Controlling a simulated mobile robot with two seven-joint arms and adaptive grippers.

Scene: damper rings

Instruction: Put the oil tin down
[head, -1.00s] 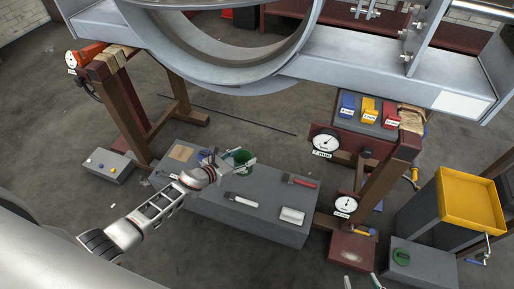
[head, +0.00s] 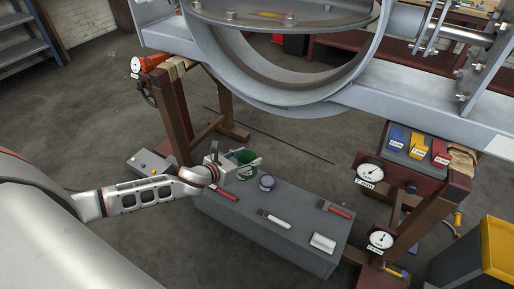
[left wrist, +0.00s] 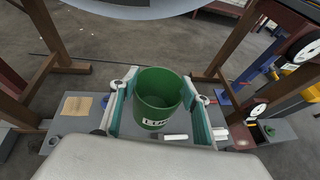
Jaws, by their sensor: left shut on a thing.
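The oil tin is a green open-topped can (head: 243,157) with a white label. My left gripper (head: 235,166) is shut on it, over the far left end of the grey bench (head: 300,206). In the left wrist view the tin (left wrist: 158,88) stands upright between the two fingers of my left gripper (left wrist: 158,108), its open mouth towards the camera. It looks raised above the bench, but the size of the gap cannot be told. My right gripper is not in view.
Brown trestle legs (head: 172,120) stand behind.

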